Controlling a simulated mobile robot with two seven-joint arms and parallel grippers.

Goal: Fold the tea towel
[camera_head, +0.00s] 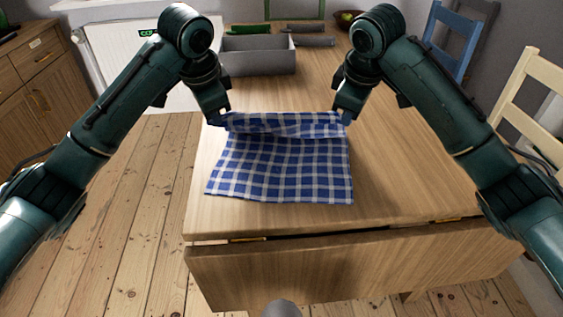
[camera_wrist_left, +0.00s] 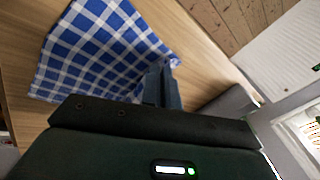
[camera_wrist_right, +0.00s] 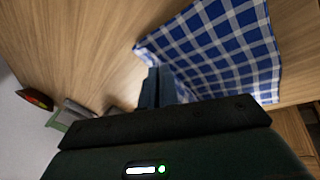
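The blue-and-white checked tea towel (camera_head: 280,170) lies on the wooden table, its near part flat. Its far edge is raised in a loose band between my two grippers. My left gripper (camera_head: 223,119) is shut on the far left corner; in the left wrist view the towel (camera_wrist_left: 95,50) runs to its fingers (camera_wrist_left: 163,86). My right gripper (camera_head: 345,117) is shut on the far right corner; in the right wrist view the towel (camera_wrist_right: 220,50) meets its fingers (camera_wrist_right: 157,86). The cloth between the fingertips is mostly hidden.
A grey open box (camera_head: 258,62) stands on the table beyond the towel, with dark green and grey items beside it. A bowl with green fruit (camera_head: 347,19) is at the far end. The table (camera_head: 400,190) is clear right of the towel. Chairs (camera_head: 535,105) stand at the right.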

